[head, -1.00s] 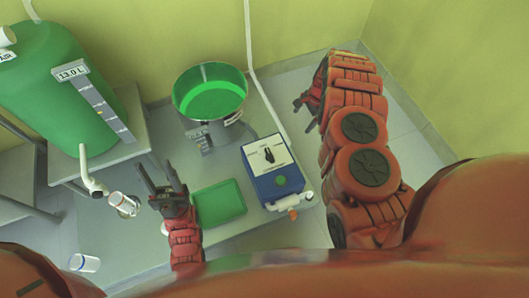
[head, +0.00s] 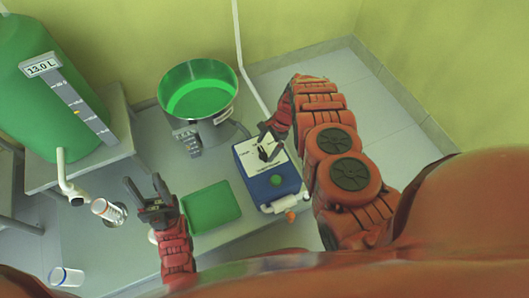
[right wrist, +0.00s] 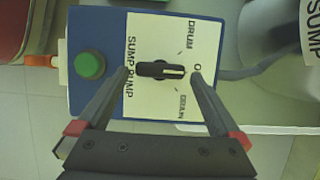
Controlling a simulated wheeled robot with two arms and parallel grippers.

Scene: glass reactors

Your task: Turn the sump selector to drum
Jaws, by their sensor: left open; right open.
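The sump pump box (head: 276,188) is blue with a white panel and a green button. Its black selector knob (right wrist: 158,70) shows in the right wrist view. The knob's white mark points right, toward a label starting with O, partly hidden by a finger. The DRUM label (right wrist: 191,34) is above right of the knob and the second label, apparently DRAIN (right wrist: 181,103), is below right. My right gripper (right wrist: 161,74) is open, with one fingertip at each end of the knob; contact is unclear. My left gripper (head: 148,190) is open and empty, left of the green tray.
A green tray (head: 211,206) lies left of the box. A metal bowl with green liquid (head: 200,92) stands behind it. A large green tank (head: 40,105) with a spout and a small clear container (head: 108,210) are at the left. Another small container (head: 66,276) is at lower left.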

